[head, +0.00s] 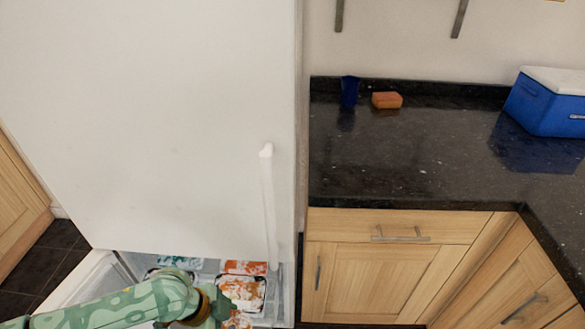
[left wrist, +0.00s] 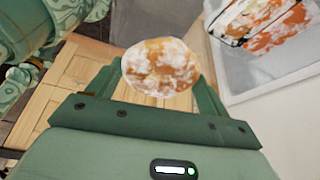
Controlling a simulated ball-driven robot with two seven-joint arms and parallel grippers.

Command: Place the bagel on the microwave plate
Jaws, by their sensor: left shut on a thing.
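The bagel (left wrist: 160,68) is round, brown and white-speckled, as if frosted. In the left wrist view it sits between the two green fingers of my left gripper (left wrist: 163,80), which is shut on it. In the head view my left gripper (head: 216,306) is at the bottom, over the open lower compartment of the white fridge, and a bit of the bagel (head: 238,321) shows beside it. The microwave plate and my right gripper are in neither view.
The open freezer drawer (head: 278,300) holds several frosted packages (head: 243,291). The tall white fridge door (head: 170,120) is shut above it. On the dark granite counter (head: 415,150) stand a blue cup (head: 349,91), an orange sponge (head: 387,100) and a blue cooler (head: 545,108).

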